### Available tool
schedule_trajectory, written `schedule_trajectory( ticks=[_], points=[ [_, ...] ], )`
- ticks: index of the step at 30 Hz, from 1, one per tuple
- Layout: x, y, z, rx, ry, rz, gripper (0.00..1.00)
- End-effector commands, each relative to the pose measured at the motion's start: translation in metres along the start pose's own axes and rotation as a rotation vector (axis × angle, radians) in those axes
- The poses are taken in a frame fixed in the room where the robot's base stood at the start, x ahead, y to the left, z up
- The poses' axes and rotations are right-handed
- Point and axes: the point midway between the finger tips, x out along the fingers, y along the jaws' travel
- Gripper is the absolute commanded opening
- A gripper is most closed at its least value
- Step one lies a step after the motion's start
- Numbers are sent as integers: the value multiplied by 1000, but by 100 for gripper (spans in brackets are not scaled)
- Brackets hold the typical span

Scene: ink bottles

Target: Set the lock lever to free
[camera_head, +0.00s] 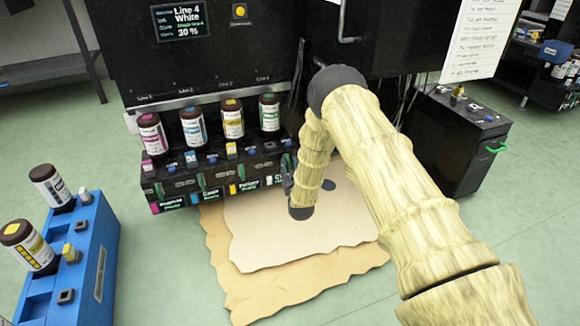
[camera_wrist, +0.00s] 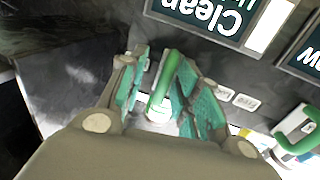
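A green lock lever (camera_wrist: 165,78) rises from the dark front panel (camera_wrist: 95,70) in the wrist view, below an upside-down label plate that reads "Clean". My gripper (camera_wrist: 166,92) has its two green-padded fingers on either side of this lever. The fingers are apart, and I see gaps beside the lever; any contact lower down is unclear. Small white tags (camera_wrist: 232,98) sit to the right of the lever, with text too small to read. In the head view my gripper (camera_head: 288,178) is at the right end of the ink station (camera_head: 170,184), mostly hidden by my arm.
A second green lever (camera_wrist: 296,124) shows at the wrist view's right edge. Several ink bottles (camera_head: 232,122) stand in the station. A screen (camera_head: 184,20) reads Line 4 White, 30 %. A blue rack (camera_head: 98,262) with two bottles stands left. Cardboard (camera_head: 290,245) covers the floor in front.

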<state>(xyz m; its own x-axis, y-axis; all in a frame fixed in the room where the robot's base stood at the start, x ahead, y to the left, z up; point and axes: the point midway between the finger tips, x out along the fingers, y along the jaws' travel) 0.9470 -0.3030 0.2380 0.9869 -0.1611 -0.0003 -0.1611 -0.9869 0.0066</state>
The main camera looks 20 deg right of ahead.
Motion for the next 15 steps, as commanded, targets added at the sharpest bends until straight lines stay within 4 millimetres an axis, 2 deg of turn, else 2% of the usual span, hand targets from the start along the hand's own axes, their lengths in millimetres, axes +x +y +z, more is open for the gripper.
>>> schedule_trajectory(
  ticks=[5, 15],
  points=[
    [-22, 0, 1, 0, -3, 0, 33],
    [-83, 1, 0, 0, -2, 2, 33]
  ],
)
